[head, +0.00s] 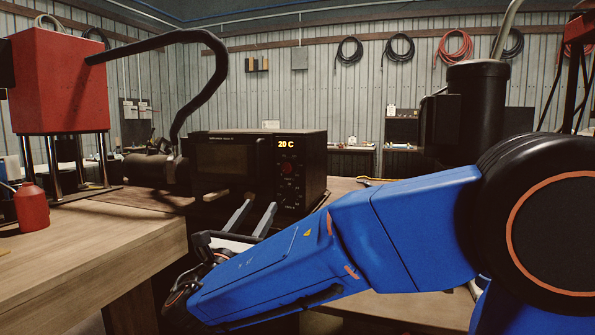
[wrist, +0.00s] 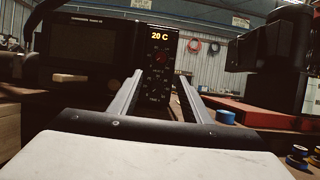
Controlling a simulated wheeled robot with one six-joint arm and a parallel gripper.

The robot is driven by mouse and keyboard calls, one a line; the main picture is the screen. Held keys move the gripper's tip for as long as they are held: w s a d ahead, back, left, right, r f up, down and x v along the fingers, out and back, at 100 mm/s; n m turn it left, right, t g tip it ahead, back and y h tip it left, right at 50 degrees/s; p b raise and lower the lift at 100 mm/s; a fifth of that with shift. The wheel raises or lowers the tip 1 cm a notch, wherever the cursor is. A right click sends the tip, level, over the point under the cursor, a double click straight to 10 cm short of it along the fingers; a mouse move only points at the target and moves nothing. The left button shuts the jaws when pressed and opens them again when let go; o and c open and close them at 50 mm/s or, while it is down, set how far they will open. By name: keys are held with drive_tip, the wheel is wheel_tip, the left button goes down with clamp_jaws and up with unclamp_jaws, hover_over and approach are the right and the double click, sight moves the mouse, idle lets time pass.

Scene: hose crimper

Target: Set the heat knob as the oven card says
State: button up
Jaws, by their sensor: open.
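A dark oven (head: 225,163) stands on the workbench in the middle of the head view. Its display (head: 286,144) reads 20 C, and the red heat knob (head: 287,168) is just below it. In the wrist view the oven (wrist: 88,47), the display (wrist: 160,37) and the red knob (wrist: 162,57) show ahead of my gripper. My gripper (head: 257,212) is open and empty in front of the oven, its two fingers apart. In the wrist view the knob lies between the fingers of my gripper (wrist: 154,88). A small pale card (head: 271,125) is on the oven's top; its writing is too small to read.
A red press (head: 60,80) with metal posts and a red bottle (head: 31,207) stand at the left on a wooden bench (head: 110,240). A black hose (head: 205,95) arches behind the oven. A black column (head: 475,105) stands at the right. Tape rolls (wrist: 297,152) lie at the right.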

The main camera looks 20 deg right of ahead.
sight(286, 168)
drive_tip(key=x, duration=1.7)
drive_tip(key=shift+w+d+r, duration=0.1)
drive_tip(key=shift+w+d, duration=0.15)
drive_tip(key=shift+d, duration=0.1)
drive_tip(key=c, duration=1)
